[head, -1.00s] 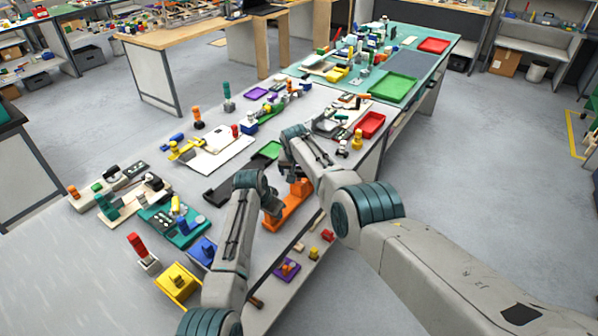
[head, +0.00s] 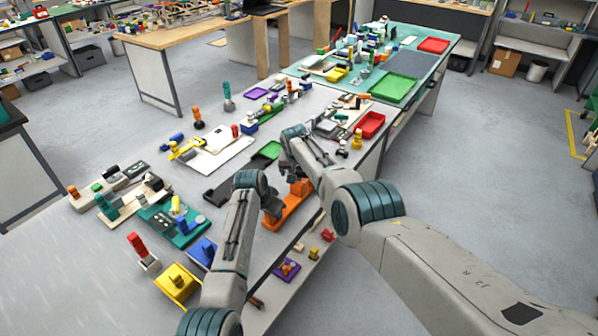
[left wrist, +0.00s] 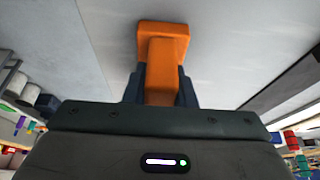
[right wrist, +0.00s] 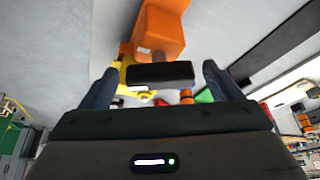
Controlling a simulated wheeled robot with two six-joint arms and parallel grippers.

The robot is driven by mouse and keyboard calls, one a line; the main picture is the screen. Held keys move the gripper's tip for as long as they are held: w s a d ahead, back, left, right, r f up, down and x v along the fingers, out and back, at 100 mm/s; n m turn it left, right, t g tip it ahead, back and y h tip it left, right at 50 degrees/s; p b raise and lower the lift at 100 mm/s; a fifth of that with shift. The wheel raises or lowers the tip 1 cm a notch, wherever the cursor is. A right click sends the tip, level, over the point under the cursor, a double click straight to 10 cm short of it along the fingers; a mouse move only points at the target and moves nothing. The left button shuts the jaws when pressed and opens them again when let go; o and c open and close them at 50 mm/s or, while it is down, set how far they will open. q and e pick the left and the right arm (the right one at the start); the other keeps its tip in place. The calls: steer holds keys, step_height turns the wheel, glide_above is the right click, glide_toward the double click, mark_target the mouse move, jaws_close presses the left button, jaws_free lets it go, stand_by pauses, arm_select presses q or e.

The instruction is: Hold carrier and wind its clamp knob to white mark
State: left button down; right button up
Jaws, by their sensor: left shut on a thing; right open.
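The orange carrier (head: 285,211) stands on the near edge of the grey bench, partly hidden by my arms in the head view. My left gripper (left wrist: 160,90) is shut on an upright orange part of the carrier (left wrist: 162,62). My right gripper (right wrist: 160,77) is open at the carrier's other end. A dark bar-shaped clamp knob (right wrist: 160,74) lies between its spread fingers, with a gap on each side. A short grey shaft joins the knob to the orange block (right wrist: 162,28). A small pale patch shows under the knob; I cannot tell whether it is the white mark.
A yellow tray (head: 177,283) and a blue piece (head: 203,252) are at front left. A red tray (head: 370,124) is further right. Small parts lie on a lower shelf below the bench edge.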

steer(key=o, duration=0.3)
steer(key=shift+r, duration=0.1)
stand_by(0.3)
steer(key=shift+s+a+r, duration=0.1)
steer(key=shift+r, duration=0.3)
steer(key=shift+v, duration=3.5)
steer(key=shift+s, duration=0.15)
